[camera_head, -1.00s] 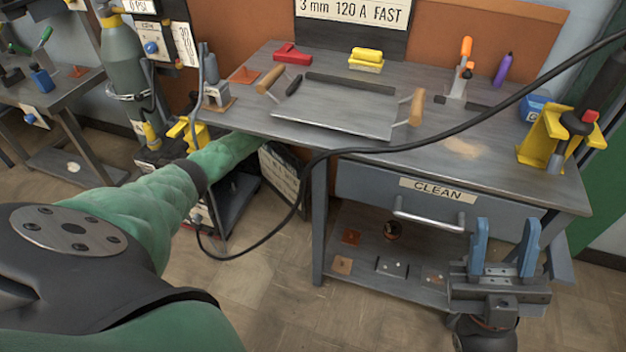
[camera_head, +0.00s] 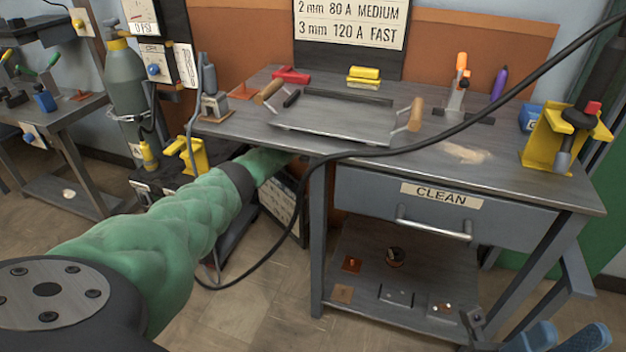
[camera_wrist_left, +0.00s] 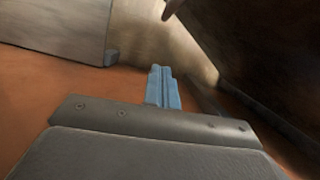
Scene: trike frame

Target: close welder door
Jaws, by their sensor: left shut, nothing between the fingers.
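The welder (camera_head: 165,188) stands on the floor left of the workbench, mostly behind my left arm. A dark panel with a pale printed sheet (camera_head: 279,203), which looks like the welder door, stands out beside the bench leg, partly covered by my arm. My left arm reaches under the bench's left edge, and its gripper is hidden in the head view. In the left wrist view my left gripper (camera_wrist_left: 163,88) is shut and empty, near a grey panel and a dark surface; I cannot tell which is the door. My right gripper (camera_head: 563,338) is open and empty at the lower right.
The workbench (camera_head: 250,128) holds a metal tray (camera_head: 335,118) and tools. Its drawer (camera_head: 360,190) is marked CLEAN. A black cable (camera_head: 440,140) hangs across the bench and down to the floor. A gas cylinder (camera_head: 122,85) stands at the left.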

